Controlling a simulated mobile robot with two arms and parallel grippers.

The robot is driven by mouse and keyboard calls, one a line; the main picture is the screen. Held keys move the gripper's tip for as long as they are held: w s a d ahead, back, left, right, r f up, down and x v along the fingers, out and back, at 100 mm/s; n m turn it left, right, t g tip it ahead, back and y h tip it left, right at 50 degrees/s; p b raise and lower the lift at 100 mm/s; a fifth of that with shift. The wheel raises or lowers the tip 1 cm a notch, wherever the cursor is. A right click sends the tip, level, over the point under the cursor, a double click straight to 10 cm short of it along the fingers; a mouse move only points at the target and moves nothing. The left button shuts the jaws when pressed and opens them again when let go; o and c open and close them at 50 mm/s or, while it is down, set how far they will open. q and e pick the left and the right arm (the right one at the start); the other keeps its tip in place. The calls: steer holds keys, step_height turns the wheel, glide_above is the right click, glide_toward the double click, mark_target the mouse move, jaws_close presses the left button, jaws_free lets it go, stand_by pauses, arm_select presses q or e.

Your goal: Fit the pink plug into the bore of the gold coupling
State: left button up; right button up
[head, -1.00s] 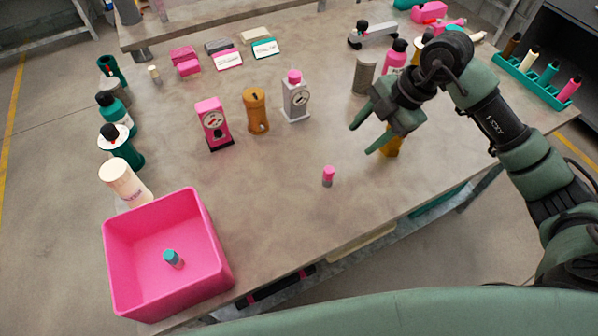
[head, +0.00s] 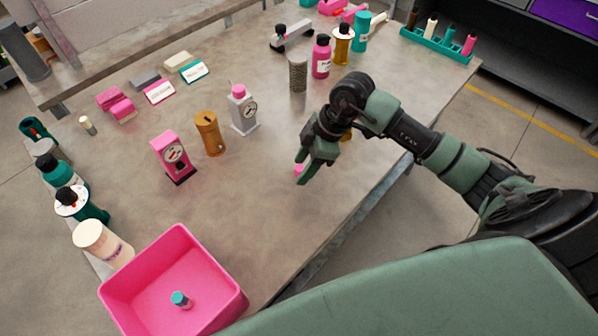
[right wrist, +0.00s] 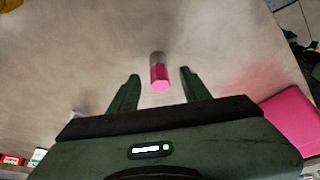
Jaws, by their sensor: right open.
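The pink plug (head: 299,169), a small cylinder with a pink end and a grey end, is on the table and partly hidden by my right gripper (head: 304,168) in the head view. In the right wrist view the plug (right wrist: 159,73) shows between and just beyond the two open fingertips (right wrist: 160,77). No contact shows. A golden-brown cylinder with a dark opening near its top (head: 210,134) stands upright to the left; it may be the gold coupling. Another yellow-gold thing (head: 347,136) is mostly hidden behind my right gripper. My left gripper is out of view.
A pink gauge unit (head: 172,157) and a grey gauge unit (head: 242,112) flank the golden-brown cylinder. A pink bin (head: 222,270) holding a teal-and-grey plug (head: 181,299) stands at the near left. Bottles line the left edge. The table between bin and gripper is clear.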

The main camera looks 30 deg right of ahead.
steer(key=shift+w+a+f, duration=0.1)
steer(key=shift+f, duration=0.45)
jaws_close()
steer(key=shift+r, duration=0.1)
